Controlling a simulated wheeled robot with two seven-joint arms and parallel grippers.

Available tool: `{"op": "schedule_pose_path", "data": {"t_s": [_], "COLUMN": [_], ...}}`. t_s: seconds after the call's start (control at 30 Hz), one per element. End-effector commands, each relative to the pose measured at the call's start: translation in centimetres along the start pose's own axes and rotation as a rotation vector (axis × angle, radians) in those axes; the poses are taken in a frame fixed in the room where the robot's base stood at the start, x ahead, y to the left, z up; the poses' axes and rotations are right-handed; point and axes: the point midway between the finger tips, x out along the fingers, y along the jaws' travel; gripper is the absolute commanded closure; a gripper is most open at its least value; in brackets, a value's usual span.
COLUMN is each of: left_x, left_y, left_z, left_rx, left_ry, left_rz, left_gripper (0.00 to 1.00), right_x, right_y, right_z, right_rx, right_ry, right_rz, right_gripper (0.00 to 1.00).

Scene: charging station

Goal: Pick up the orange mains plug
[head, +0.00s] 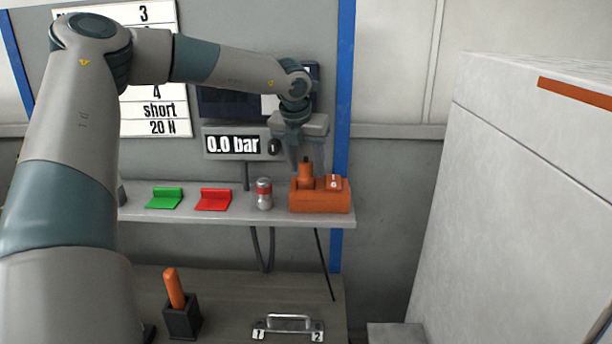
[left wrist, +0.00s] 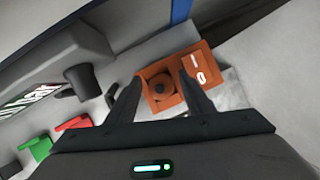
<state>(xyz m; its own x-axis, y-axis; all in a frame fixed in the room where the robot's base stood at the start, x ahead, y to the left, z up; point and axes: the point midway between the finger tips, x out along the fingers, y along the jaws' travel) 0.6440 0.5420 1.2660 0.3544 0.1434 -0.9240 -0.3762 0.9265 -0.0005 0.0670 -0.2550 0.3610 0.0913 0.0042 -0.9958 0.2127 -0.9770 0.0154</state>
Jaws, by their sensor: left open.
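The orange mains plug (head: 306,175) stands upright in an orange socket box (head: 322,202) at the right end of the shelf. It also shows in the left wrist view (left wrist: 160,84), seen from above with a dark centre. My left gripper (head: 307,158) points down just above the plug, and its upper part is close to the grey panel. In the left wrist view the open fingers (left wrist: 158,88) lie on either side of the plug, with nothing gripped. I cannot tell whether they touch it. My right gripper is out of view.
A switch marked 0 (head: 334,183) sits on the box beside the plug. A can (head: 264,194), a red piece (head: 213,200) and a green piece (head: 165,198) stand left along the shelf (head: 225,217). A gauge reading 0.0 bar (head: 232,145) is on the panel. A pale cabinet (head: 520,190) fills the right.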

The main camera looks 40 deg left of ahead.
Motion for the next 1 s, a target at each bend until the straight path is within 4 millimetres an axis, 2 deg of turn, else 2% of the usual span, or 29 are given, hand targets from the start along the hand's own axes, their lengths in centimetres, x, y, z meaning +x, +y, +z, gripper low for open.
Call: {"op": "schedule_pose_path", "data": {"t_s": [0.4,0.6,1.0], "left_x": [0.01,0.00,-0.27], "left_y": [-0.01,-0.01,-0.02], "left_z": [0.00,0.00,0.15], "left_rx": [0.000,0.000,0.000], "left_ry": [0.000,0.000,-0.001], "left_rz": [0.000,0.000,0.000], "left_gripper": [0.53,0.98,0.98], "right_x": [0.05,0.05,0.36], "right_y": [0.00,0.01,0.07], "right_z": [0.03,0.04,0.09], "right_rx": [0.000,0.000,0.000], "right_ry": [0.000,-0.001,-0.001], "right_rz": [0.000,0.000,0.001], "right_gripper": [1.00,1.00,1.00]}}
